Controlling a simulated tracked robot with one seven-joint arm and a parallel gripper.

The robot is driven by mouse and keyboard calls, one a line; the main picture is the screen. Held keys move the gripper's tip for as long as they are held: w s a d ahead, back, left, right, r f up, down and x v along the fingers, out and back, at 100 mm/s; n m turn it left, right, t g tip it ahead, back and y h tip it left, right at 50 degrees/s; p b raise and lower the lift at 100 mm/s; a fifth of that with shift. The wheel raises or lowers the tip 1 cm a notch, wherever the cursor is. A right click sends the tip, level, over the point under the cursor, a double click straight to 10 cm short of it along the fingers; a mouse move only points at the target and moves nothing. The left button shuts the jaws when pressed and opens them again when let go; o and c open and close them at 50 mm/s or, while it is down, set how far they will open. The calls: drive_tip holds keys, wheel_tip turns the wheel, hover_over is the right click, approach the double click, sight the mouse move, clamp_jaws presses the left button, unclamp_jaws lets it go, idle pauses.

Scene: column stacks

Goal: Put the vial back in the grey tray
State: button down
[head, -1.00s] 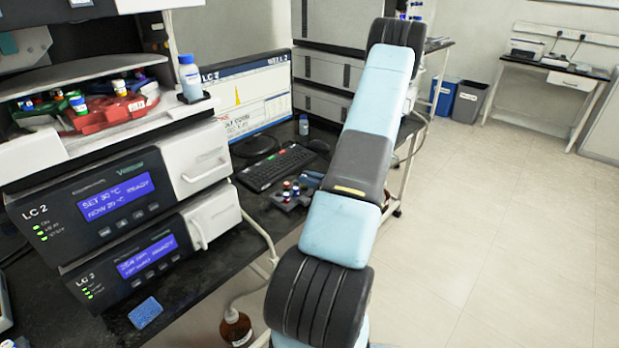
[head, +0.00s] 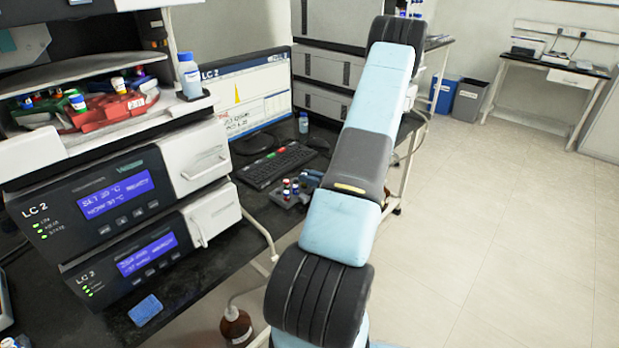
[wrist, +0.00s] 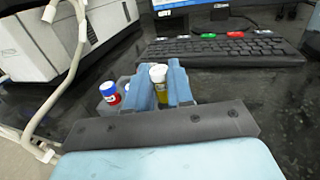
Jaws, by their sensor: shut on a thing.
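In the wrist view, my gripper (wrist: 161,76) is shut on a vial (wrist: 159,74) with a white cap and yellow contents, held upright between two blue fingers. The grey tray (head: 283,202) stands on the black bench in front of the keyboard in the head view, with several capped vials in it. In the wrist view a red vial with a blue-and-white cap (wrist: 109,93) stands just left of my fingers. My fingers and wrist hide most of the tray there, so I cannot tell whether the held vial's base touches it.
A keyboard (head: 272,166) and monitor (head: 245,97) stand behind the tray. The LC instruments (head: 115,200) fill the left side, with a white cable (wrist: 72,70) nearby in the wrist view. A small bottle (head: 303,123) stands by the monitor. A blue sponge (head: 145,310) lies front left.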

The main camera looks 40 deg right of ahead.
drive_tip(key=shift+f, duration=1)
idle(0.4)
drive_tip(key=c, duration=0.9)
unclamp_jaws()
drive_tip(key=shift+s, duration=0.1)
drive_tip(key=v, duration=1.3)
drive_tip(key=shift+s+d, duration=0.1)
drive_tip(key=shift+s, duration=0.2)
